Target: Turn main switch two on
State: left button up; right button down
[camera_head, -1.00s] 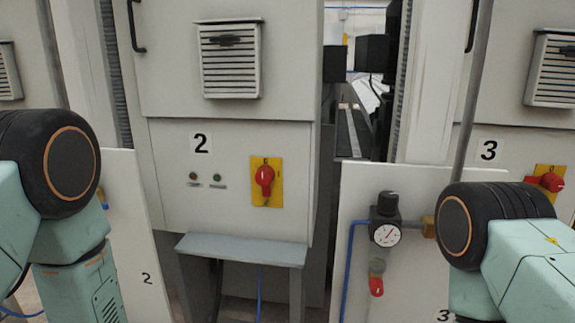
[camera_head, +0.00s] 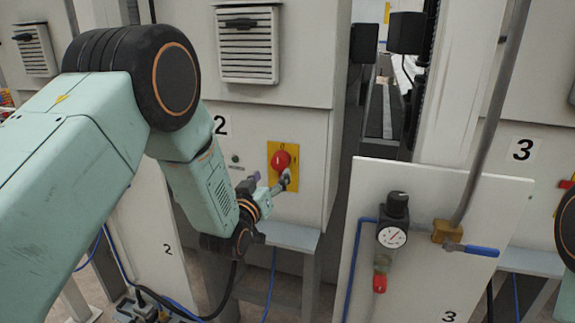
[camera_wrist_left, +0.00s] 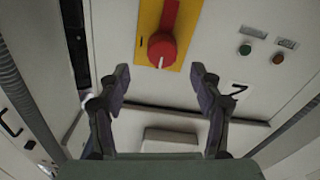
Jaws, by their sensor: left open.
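Main switch two is a red rotary knob (camera_head: 281,160) on a yellow plate (camera_head: 272,181), on the front of the grey cabinet marked 2 (camera_head: 221,125). My left gripper (camera_head: 268,182) is open and empty, just in front of the switch and a little below the knob. In the left wrist view the red knob (camera_wrist_left: 162,48) shows beyond the gap between the open fingertips (camera_wrist_left: 160,75), apart from both. Its white mark points down in that picture and its red handle part runs up. My right gripper is out of view.
A small shelf (camera_head: 290,238) juts out below the switch. To its right stands a white panel with a pressure gauge (camera_head: 392,236) and a blue-handled valve (camera_head: 470,249). Two indicator lights (camera_wrist_left: 261,54) sit beside the switch. A vent (camera_head: 247,45) is above.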

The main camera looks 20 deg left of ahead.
aim_at(278, 165)
pick_arm(q)
jog(key=w, duration=0.3)
jog(key=w+p, duration=0.1)
jog(key=w, duration=0.2)
jog(key=shift+a+f, duration=0.1)
jog(key=shift+a, duration=0.1)
jog(key=shift+w+d, duration=0.2)
jog(key=shift+w, duration=0.25)
jog(key=shift+a, duration=0.1)
jog(key=shift+w, duration=0.15)
jog(key=shift+c, duration=1.3)
jog(key=c, duration=0.9)
